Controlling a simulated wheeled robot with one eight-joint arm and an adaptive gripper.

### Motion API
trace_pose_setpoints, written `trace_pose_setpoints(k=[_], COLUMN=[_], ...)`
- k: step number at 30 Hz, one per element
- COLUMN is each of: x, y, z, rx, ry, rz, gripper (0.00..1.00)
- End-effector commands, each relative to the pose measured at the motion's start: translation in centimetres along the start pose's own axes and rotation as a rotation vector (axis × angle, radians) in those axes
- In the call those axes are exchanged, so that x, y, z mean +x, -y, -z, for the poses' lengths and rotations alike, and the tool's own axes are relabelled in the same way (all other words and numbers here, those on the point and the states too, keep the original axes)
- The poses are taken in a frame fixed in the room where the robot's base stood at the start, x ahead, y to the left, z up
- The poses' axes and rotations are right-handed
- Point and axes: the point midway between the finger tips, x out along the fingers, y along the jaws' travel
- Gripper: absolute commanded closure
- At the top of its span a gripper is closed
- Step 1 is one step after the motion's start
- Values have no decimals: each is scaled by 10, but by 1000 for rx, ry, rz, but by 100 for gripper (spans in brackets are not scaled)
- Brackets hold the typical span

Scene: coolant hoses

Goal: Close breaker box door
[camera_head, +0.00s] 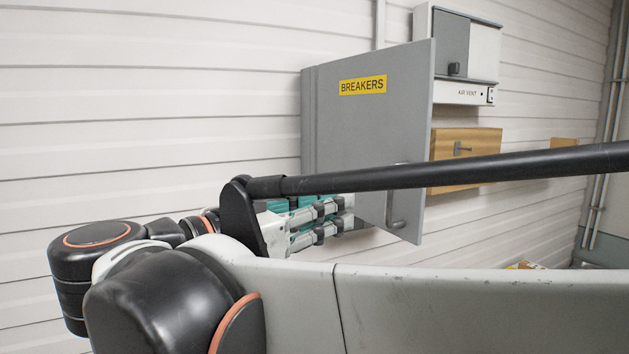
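The grey breaker box door (375,125) with a yellow BREAKERS label (363,86) stands swung out from the wall, in the middle of the head view. Its far-right edge is nearest to me. A curved handle (396,211) sits low near that edge, partly hidden by a black bar. A narrow strip of the box (309,120) shows at the door's left. My gripper (345,218), with white and teal fingers, is at the door's lower part, left of the handle. Whether it touches the door, and its finger gap, cannot be made out.
Pipes (602,150) run up the far-right corner. The wall left of the breaker box is clear.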

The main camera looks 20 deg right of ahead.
Motion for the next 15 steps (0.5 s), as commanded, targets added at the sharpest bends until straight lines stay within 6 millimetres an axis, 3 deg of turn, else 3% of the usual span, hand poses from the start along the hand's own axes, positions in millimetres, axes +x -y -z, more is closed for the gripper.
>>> trace_pose_setpoints(k=[15], x=[80], y=[-1], z=[-1], rx=[-4], ry=[3], rz=[-5], gripper=[82])
